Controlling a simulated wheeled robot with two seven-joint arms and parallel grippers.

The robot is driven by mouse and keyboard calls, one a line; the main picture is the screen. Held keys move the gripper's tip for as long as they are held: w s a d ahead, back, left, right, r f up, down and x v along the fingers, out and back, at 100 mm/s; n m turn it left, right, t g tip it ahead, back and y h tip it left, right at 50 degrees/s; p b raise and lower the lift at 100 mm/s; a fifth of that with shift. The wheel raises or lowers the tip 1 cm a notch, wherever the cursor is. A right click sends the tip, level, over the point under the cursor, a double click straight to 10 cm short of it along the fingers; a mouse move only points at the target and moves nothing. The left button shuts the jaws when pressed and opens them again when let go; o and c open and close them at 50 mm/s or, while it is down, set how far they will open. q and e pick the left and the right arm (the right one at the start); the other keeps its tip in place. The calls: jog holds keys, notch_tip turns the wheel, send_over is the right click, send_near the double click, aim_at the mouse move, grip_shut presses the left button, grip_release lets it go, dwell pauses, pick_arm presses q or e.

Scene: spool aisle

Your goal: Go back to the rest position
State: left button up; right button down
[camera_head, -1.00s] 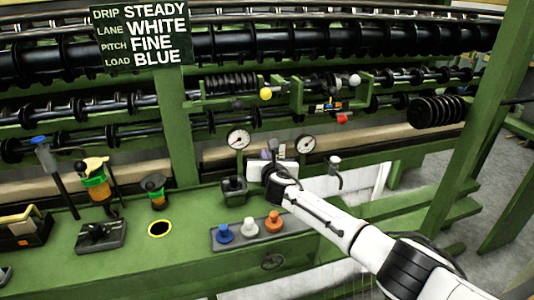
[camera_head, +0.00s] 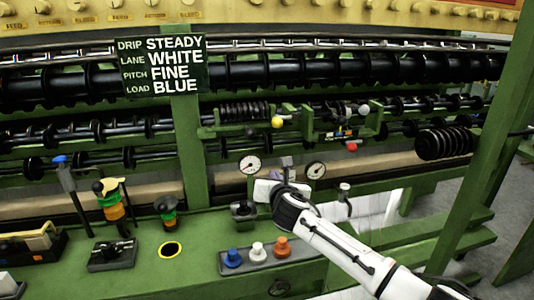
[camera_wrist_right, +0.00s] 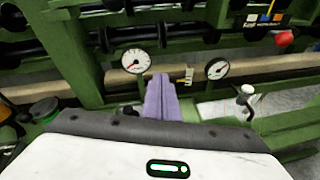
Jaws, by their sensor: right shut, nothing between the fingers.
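My right gripper (camera_head: 287,171) reaches in from the lower right and is at the green machine (camera_head: 330,238), between two round dial gauges, the left gauge (camera_head: 250,165) and the right gauge (camera_head: 315,170). In the right wrist view its purple fingers (camera_wrist_right: 160,98) are together and empty, with the gauges on either side. Whether the fingertips touch anything cannot be told. My left gripper does not show.
A panel with blue (camera_head: 232,258), white (camera_head: 257,252) and orange (camera_head: 282,247) knobs lies left of my right arm. A sign (camera_head: 162,66) reads steady, white, fine, blue. A green post (camera_head: 478,175) stands at right, a lever (camera_head: 70,182) at left.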

jog(key=s+f+m+g, duration=0.5)
jog(key=s+f+m, duration=1.05)
jog(key=s, duration=0.55)
jog(key=s+d+f+m+g, duration=0.15)
jog(key=s+d+m, duration=0.4)
jog(key=s, duration=0.55)
jog(key=s+d+f+m+g, duration=0.1)
jog(key=s+d+m+g, duration=0.25)
jog(key=s+m, duration=0.45)
jog(key=s+d+f+m+g, duration=0.1)
jog(key=s+d+m, duration=0.35)
jog(key=s, duration=0.85)
jog(key=w+a+f+t+y, duration=0.1)
jog(key=w+a+f+t, duration=0.1)
jog(key=f, duration=0.4)
jog(key=w+a+f+n+t, duration=0.1)
jog(key=w+a+f+t, duration=0.1)
jog(key=f, duration=0.4)
jog(key=shift+w+f+t+y, duration=0.25)
jog(key=shift+f+t+y, duration=0.1)
jog(key=shift+t+y, duration=0.05)
